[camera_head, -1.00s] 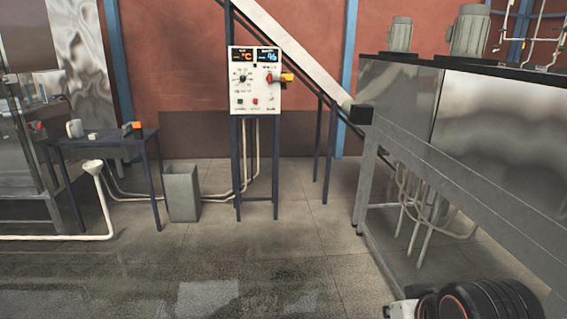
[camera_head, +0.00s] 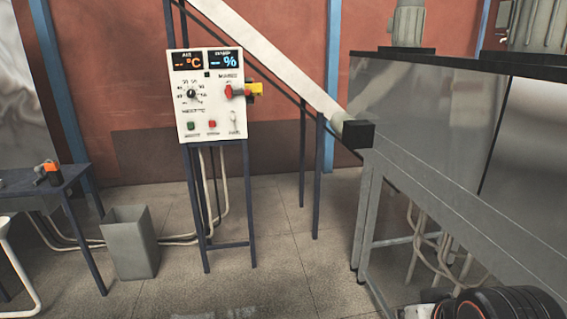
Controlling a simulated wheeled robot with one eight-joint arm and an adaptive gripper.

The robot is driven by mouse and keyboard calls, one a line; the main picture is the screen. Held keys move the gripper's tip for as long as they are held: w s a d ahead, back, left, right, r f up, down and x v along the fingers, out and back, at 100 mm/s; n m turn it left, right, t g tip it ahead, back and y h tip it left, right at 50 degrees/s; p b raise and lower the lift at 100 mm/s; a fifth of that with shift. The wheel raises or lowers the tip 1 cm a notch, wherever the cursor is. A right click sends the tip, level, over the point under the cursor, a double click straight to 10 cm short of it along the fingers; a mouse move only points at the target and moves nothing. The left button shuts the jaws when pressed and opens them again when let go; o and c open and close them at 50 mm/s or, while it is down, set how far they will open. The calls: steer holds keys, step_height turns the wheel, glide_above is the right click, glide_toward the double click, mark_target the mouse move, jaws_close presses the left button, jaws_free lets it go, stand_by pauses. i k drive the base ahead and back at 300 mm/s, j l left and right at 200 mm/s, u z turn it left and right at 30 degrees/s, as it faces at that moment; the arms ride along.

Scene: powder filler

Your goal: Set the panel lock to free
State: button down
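The control panel (camera_head: 208,118) is a white box on a dark blue stand, left of the middle. It has two displays, a black dial, a green and a red button, and a small light switch or lever (camera_head: 233,119) at lower right. A red rotary handle (camera_head: 236,92) with a yellow part (camera_head: 256,89) sits at its upper right edge. The labels are too small to read surely, so I cannot tell which control is the lock or how it is set. My gripper is not in view; a part of my arm shows at the lower right.
A grey bin (camera_head: 131,245) stands on the floor left of the panel stand. A dark table (camera_head: 40,184) is at the far left. A large metal machine (camera_head: 440,140) fills the right, and a sloping white chute (camera_head: 265,52) passes behind the panel. The floor before the panel is clear.

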mark_target(247, 91)
steer(key=i+z, duration=0.4)
steer(key=i+j+z, duration=0.2)
steer(key=i+z, duration=0.15)
steer(key=i, duration=0.15)
steer(key=i+l+u, duration=0.15)
steer(key=u, duration=0.2)
steer(key=i+l+u, duration=0.3)
steer(key=j+u, duration=0.1)
steer(key=u, duration=0.9)
steer(key=i+l, duration=0.05)
